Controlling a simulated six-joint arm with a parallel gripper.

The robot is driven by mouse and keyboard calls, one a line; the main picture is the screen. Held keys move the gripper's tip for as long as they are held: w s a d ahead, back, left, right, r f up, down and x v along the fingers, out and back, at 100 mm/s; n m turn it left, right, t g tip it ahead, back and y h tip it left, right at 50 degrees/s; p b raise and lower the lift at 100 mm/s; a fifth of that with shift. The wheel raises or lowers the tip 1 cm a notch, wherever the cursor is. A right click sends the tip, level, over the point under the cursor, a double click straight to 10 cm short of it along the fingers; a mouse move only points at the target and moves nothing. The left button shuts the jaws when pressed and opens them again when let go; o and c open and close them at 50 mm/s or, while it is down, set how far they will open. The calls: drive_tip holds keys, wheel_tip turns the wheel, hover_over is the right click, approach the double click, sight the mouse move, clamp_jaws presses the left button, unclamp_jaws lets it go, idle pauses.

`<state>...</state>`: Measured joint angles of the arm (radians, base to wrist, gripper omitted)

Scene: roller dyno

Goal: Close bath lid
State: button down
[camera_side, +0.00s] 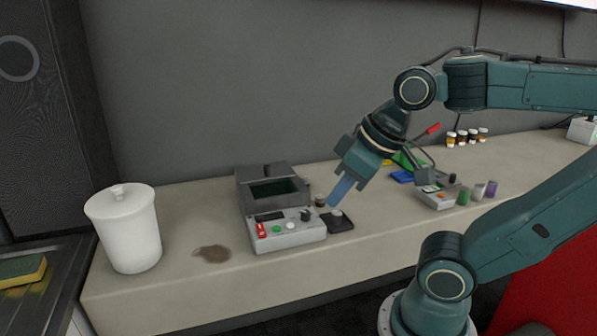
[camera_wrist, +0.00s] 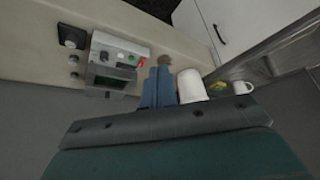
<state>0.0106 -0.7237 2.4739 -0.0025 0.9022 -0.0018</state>
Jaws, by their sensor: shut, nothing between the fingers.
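The bath (camera_side: 287,236) is a grey box with a front panel and a dark, uncovered basin (camera_side: 274,190). Its grey lid (camera_side: 262,172) appears to stand open at the back edge. In the wrist view the bath (camera_wrist: 120,54) is left of my fingers, with its dark basin (camera_wrist: 110,82) showing; the lid is hard to make out there. My gripper (camera_side: 334,201) has blue fingers, pointing down and left just right of the bath in the side view. It is shut and empty. My gripper's fingers (camera_wrist: 159,70) also show in the wrist view.
A small black pad (camera_side: 341,226) with a knob lies right of the bath. A white lidded pot (camera_side: 128,232) stands left, beyond a brown stain (camera_side: 211,253). A small grey device (camera_side: 437,200) and several small bottles are further right. The counter's front left is clear.

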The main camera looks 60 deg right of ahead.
drive_tip(key=w+d+r+m, duration=0.1)
drive_tip(key=w+d+r, duration=0.15)
drive_tip(key=w, duration=0.35)
drive_tip(key=w+d+r, duration=0.2)
drive_tip(key=w+r, duration=0.1)
drive_tip(key=w, duration=0.3)
drive_tip(key=m+g+h, duration=0.1)
drive_tip(key=m+g, duration=0.1)
drive_tip(key=m, duration=0.1)
hover_over(252, 168)
drive_tip(key=s+a, duration=0.2)
drive_tip(key=s, duration=0.3)
wheel_tip(252, 168, down, 9)
drive_tip(key=shift+w+d, duration=0.15)
drive_tip(key=shift+d, duration=0.1)
drive_tip(key=x, duration=1)
drive_tip(key=shift+f, duration=0.1)
drive_tip(key=shift+s, duration=0.3)
drive_tip(key=shift+s+a, duration=0.3)
drive_tip(key=shift+s, duration=0.45)
drive_tip(key=shift+s+a, duration=0.3)
drive_tip(key=shift+s, duration=0.5)
